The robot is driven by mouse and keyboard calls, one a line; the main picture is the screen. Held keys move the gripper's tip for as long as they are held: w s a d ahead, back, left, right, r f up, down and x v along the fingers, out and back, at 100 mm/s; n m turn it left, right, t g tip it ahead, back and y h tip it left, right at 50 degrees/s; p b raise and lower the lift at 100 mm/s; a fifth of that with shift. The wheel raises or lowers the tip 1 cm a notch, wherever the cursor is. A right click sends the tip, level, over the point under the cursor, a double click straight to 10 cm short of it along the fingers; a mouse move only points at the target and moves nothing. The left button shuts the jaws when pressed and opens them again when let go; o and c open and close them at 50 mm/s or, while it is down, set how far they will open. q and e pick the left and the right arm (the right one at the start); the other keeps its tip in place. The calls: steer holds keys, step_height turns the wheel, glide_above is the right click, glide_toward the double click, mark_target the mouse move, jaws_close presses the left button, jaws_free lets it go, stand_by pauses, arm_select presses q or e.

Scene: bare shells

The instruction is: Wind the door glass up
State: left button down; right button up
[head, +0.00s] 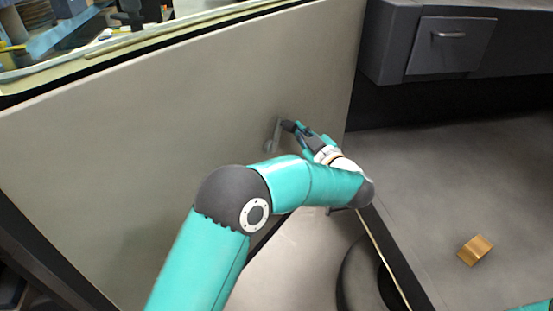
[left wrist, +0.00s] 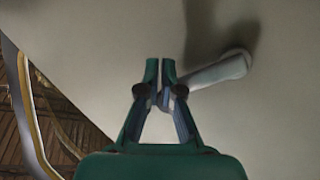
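The pale door panel (head: 180,130) fills the left and middle of the head view. A grey window crank (head: 273,136) stands out from it near its right side. In the left wrist view the crank's arm (left wrist: 222,70) slants from upper right down behind my fingers. My left gripper (head: 294,130) is at the crank's free end. In the left wrist view its fingertips (left wrist: 160,70) are close together with a narrow gap, and the crank's end shows between the fingers. Whether they grip it is unclear. My right gripper is out of view.
A small tan block (head: 475,249) lies on the grey floor at right. A grey dashboard with a drawer-like box (head: 450,45) is at upper right. A dark round ring (head: 368,280) is at bottom centre. Beyond the door's top edge is a cluttered background.

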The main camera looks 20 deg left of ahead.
arm_select(q)
steer(key=shift+r, duration=0.2)
steer(key=shift+s+a+r, duration=0.5)
steer(key=shift+r, duration=0.1)
